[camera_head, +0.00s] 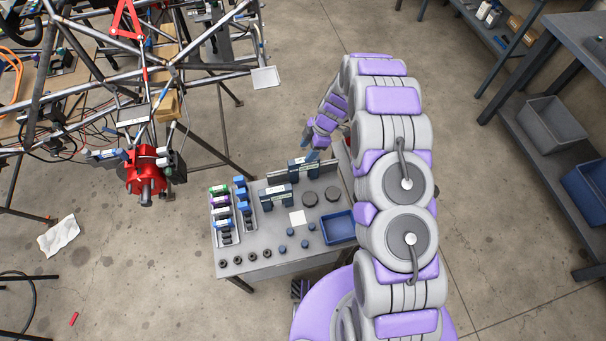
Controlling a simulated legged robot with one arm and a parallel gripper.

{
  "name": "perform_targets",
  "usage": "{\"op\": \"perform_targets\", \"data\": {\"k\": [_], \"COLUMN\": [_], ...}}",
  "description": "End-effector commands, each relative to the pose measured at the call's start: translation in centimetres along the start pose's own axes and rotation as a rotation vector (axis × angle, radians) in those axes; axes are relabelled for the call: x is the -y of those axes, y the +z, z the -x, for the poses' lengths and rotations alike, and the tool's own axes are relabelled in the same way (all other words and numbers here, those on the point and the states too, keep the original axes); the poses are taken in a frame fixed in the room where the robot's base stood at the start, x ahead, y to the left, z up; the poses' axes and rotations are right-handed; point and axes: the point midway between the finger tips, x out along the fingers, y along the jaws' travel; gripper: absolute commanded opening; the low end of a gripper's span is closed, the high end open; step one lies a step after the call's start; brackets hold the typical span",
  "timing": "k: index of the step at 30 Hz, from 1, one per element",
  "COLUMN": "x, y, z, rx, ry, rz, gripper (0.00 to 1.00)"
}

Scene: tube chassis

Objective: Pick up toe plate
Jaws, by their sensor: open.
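A work table (270,264) stands in the middle of the view, with parts laid out on it. I cannot tell for sure which part is the toe plate. A long grey upright plate (283,176) stands near the table's back edge, with blue blocks with pale labels (300,168) at it. A second labelled blue block (274,197) stands in front. My gripper (311,146) hangs at the end of my purple and grey arm, near the back edge, close to the upper blue block. It is small in view; contact cannot be told.
The table also holds a blue tray (340,228), two dark discs (310,199), a white square (297,217), and several small cylinders and rings. A tube chassis (85,90) with a red hub part (146,172) stands left. A shelf with bins (553,122) is at right.

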Motion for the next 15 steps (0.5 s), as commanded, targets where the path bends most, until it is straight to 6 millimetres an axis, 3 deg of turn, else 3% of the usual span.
{"op": "perform_targets", "data": {"k": [4,15], "x": [0.1,0.1], "y": [0.2,0.4], "z": [-2.2,-4.6], "rx": [-0.003,-0.001], "ry": [0.000,0.001], "rz": [-0.002,-0.002], "gripper": [0.58,0.58]}}
